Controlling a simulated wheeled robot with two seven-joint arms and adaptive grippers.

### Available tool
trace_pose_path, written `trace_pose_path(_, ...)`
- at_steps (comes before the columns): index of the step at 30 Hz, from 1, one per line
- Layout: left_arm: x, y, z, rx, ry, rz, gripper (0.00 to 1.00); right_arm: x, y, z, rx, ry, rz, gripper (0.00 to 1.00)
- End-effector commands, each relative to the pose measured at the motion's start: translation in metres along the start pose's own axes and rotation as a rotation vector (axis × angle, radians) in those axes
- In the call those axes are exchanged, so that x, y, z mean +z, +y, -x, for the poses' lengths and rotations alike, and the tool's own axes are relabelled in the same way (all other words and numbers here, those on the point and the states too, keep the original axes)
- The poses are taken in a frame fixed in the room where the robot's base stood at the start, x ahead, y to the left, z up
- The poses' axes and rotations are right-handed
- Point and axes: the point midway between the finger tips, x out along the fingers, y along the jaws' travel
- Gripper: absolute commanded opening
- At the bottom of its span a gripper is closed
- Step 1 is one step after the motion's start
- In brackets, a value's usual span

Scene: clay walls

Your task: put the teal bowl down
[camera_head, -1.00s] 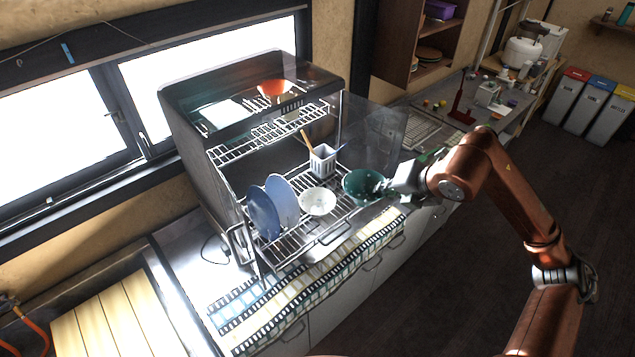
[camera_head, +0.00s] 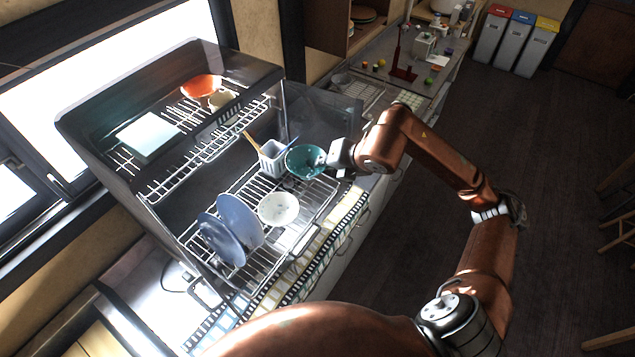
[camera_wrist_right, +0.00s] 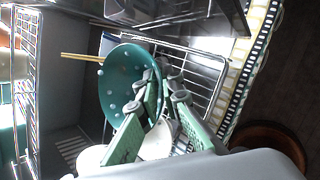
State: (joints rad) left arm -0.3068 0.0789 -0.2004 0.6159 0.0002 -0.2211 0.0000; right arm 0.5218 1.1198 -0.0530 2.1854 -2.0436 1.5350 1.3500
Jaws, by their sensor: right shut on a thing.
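The teal bowl (camera_head: 304,161) is at the right end of the lower rack in the head view, close beside the white utensil holder (camera_head: 272,157). My right gripper (camera_head: 327,162) is shut on its right rim. In the right wrist view, the teal bowl (camera_wrist_right: 122,84) faces the camera with its speckled inside showing, and the fingers of my right gripper (camera_wrist_right: 158,88) are at its rim. Whether the bowl's underside touches the rack is hidden. My left gripper is in neither view.
A white bowl (camera_head: 278,209) and two blue plates (camera_head: 240,221) stand on the lower rack (camera_head: 316,200). An orange bowl (camera_head: 202,88) is on top. A clear side panel (camera_head: 335,112) rises behind the teal bowl. A patterned strip (camera_head: 338,232) runs along the front counter.

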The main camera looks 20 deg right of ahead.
Motion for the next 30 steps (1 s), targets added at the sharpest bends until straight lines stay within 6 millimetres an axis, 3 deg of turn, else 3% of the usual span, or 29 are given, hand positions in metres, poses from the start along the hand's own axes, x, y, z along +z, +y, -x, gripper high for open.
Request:
trace_pose_path(3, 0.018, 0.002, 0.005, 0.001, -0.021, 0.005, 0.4, -0.01, -0.013, -0.028, -0.005, 0.009, -0.006, 0.0)
trace_pose_path(6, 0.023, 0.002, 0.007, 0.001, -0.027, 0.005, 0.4, -0.016, -0.02, -0.041, -0.004, 0.008, -0.005, 0.0)
trace_pose_path(8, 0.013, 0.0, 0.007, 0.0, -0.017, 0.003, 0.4, -0.019, -0.023, -0.046, -0.003, 0.007, -0.004, 0.0)
trace_pose_path(12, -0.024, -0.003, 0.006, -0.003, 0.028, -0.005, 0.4, -0.022, -0.027, -0.052, -0.003, 0.006, -0.003, 0.0)
trace_pose_path(15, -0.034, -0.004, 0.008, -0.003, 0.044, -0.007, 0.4, -0.028, -0.032, -0.059, -0.003, 0.008, -0.004, 0.0)
trace_pose_path(21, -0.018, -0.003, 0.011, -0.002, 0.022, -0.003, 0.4, -0.039, -0.044, -0.077, -0.002, 0.006, -0.004, 0.0)
trace_pose_path(27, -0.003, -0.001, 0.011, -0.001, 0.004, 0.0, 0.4, -0.04, -0.044, -0.078, -0.003, 0.006, -0.003, 0.0)
trace_pose_path(30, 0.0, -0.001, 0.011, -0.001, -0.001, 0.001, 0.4, -0.04, -0.045, -0.078, -0.004, 0.006, -0.003, 0.12)
